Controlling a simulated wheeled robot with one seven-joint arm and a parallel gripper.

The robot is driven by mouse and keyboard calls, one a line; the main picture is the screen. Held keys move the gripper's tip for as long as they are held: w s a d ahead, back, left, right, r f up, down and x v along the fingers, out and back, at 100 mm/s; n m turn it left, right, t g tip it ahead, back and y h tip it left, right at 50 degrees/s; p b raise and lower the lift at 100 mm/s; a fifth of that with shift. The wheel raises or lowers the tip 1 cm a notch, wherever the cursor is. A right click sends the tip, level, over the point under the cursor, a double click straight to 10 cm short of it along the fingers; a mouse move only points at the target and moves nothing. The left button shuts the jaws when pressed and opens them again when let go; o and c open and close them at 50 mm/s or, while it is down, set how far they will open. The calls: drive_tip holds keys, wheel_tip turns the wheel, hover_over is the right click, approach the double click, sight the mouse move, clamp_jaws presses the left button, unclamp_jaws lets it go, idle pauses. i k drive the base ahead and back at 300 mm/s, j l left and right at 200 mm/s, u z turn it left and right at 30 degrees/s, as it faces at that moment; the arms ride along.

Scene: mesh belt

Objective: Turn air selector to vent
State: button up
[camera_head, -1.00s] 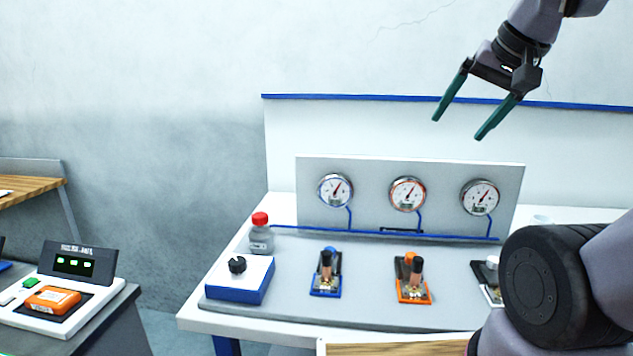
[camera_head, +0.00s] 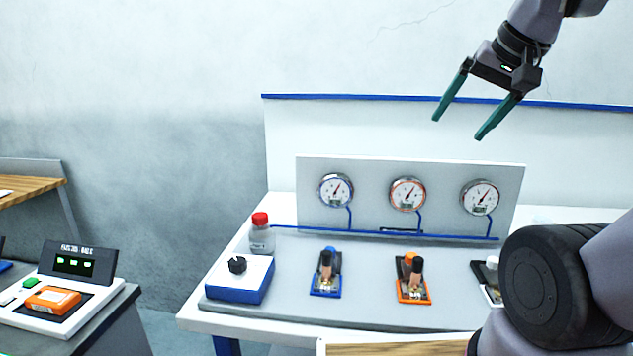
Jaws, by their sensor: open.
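A black knob (camera_head: 237,265), which looks like the air selector, sits on top of a blue box with a white top (camera_head: 228,291) at the front left of the bench. Its markings are too small to read. My gripper (camera_head: 456,127) is open and empty. It hangs high at the upper right, in front of the wall and above the gauge panel, well apart from the knob. Its two green fingers point down and to the left.
A grey panel (camera_head: 375,215) carries three round gauges. A red-capped bottle (camera_head: 261,238) stands behind the selector box. A blue-based valve (camera_head: 325,275) and an orange-based valve (camera_head: 412,280) stand to the right. My arm hides the bench's right end.

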sight(236, 264)
drive_tip(key=l+z, duration=0.25)
drive_tip(key=l, duration=1.45)
